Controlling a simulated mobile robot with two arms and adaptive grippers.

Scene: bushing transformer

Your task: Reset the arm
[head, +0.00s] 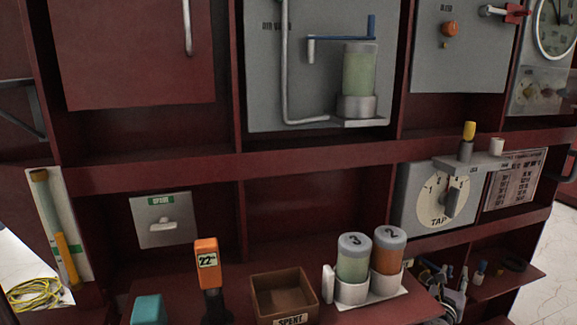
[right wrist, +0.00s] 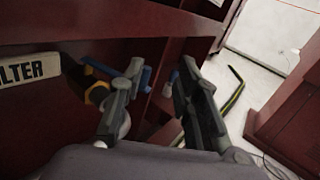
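My right gripper (head: 447,282) is at the lower right in the head view, in front of the open shelf, partly mixed in with small items there. In the right wrist view its two grey fingers (right wrist: 161,72) are spread apart with nothing between them. Blue and yellow items (right wrist: 97,90) show behind the left finger, and I cannot tell whether they touch it. I see no left gripper in either view.
A ledge holds an orange "22" tool (head: 207,254), a "SPENT" box (head: 284,294) and canisters 3 (head: 353,262) and 2 (head: 388,255). A TAP dial panel (head: 411,200) stands above the right shelf (head: 517,288). Pale floor (right wrist: 262,50) shows at right.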

